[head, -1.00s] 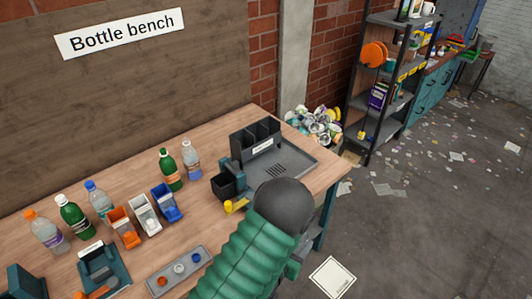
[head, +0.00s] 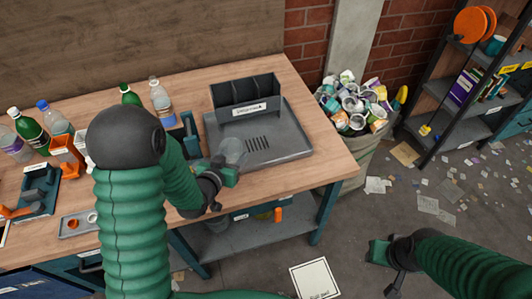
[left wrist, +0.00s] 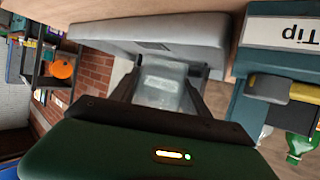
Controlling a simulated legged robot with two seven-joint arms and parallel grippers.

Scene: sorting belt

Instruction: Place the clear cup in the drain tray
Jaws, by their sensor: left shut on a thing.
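The clear cup (head: 232,150) is held in my left gripper (head: 226,168), which is shut on it. In the head view the cup overlaps the front left rim of the grey drain tray (head: 292,148); I cannot tell whether it touches it. In the left wrist view the clear cup (left wrist: 160,84) shows between the two dark fingers, with the grey tray (left wrist: 110,35) behind it. My right gripper (head: 382,255) is at the lower right, over the floor and away from the bench; its finger state is unclear.
A dark divided holder (head: 246,96) stands at the tray's back. A teal stand with a "Tip" label (left wrist: 285,32) is beside the tray. Bottles (head: 160,98) stand to the left. The tray's right part is clear.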

